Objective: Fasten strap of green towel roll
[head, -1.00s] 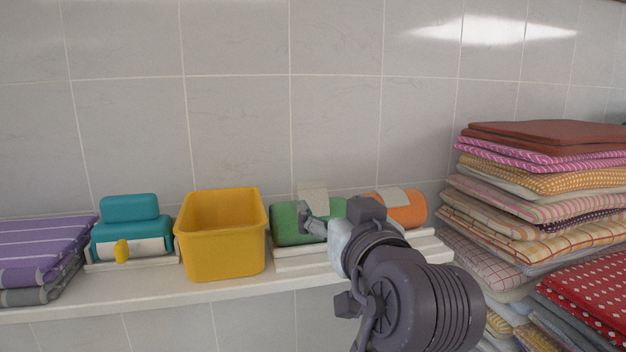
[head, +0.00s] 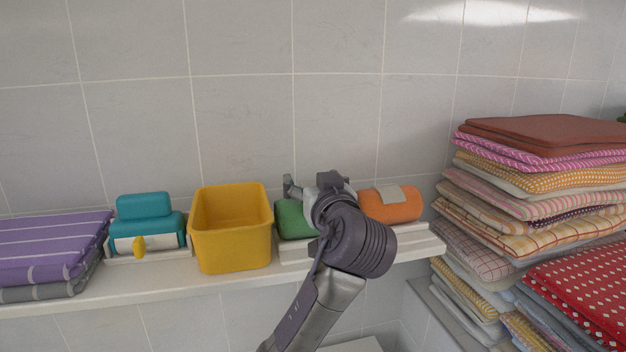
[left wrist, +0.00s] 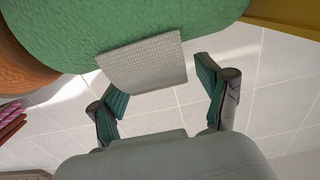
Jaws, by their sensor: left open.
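The green towel roll (head: 290,221) lies on the shelf between the yellow bin and the orange roll. My left arm hides much of it in the head view. In the left wrist view the green roll (left wrist: 150,22) fills the top. Its pale grey strap (left wrist: 145,62) has a loose flap sticking out past the roll's edge. My left gripper (left wrist: 162,86) is open, with one finger on each side of the flap and no visible contact. In the head view my left gripper (head: 298,190) is at the top of the green roll, and the strap is hidden.
The yellow bin (head: 232,248) stands close on the left of the green roll. The orange roll (head: 392,206) lies close on the right. A tall towel stack (head: 530,190) stands at right.

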